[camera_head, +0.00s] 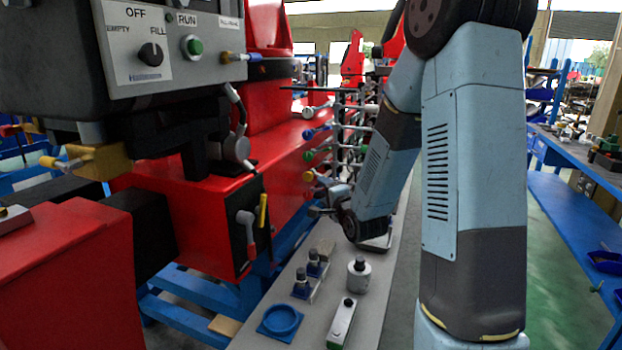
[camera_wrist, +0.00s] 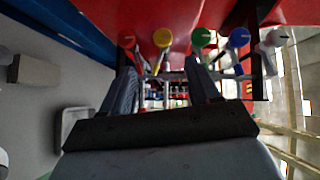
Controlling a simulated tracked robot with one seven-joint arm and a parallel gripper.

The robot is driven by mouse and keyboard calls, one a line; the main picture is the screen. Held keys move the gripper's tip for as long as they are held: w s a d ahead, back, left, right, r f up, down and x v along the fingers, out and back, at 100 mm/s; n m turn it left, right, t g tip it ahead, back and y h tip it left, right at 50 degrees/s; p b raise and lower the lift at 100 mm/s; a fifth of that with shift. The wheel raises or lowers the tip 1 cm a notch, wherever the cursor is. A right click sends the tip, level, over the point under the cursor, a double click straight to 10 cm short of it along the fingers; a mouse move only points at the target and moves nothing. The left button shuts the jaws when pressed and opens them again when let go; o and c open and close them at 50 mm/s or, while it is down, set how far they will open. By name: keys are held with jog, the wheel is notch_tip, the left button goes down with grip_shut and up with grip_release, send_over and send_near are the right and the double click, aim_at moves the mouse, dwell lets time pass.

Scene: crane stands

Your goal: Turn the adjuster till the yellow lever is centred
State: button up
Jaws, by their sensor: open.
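A slim yellow lever (camera_head: 262,212) stands nearly upright, leaning slightly, on the dark end plate of the red machine, beside a grey lever (camera_head: 245,225). A row of round coloured knobs on rods juts from the red machine, including a yellow knob (camera_head: 309,176). I cannot tell which part is the adjuster. My gripper (camera_wrist: 163,82) is open, its fingers spread below the yellow knob (camera_wrist: 162,38) and green knob (camera_wrist: 201,38) in the wrist view. Nothing is held between the fingers.
A control box (camera_head: 170,50) overhangs at upper left. A blue table (camera_head: 570,165) stands at right beyond a clear green floor.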

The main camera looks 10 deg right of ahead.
aim_at(309, 178)
jog(key=shift+m+t, duration=0.5)
jog(key=shift+m, duration=0.2)
jog(key=w, duration=0.4)
jog(key=w+a, duration=0.1)
jog(key=w, duration=0.4)
jog(key=w+a+f, duration=0.1)
jog(key=w, duration=0.4)
jog(key=c, duration=1)
jog(key=shift+d, duration=0.35)
jog(key=shift+s+a, duration=0.1)
jog(key=shift+a, duration=0.2)
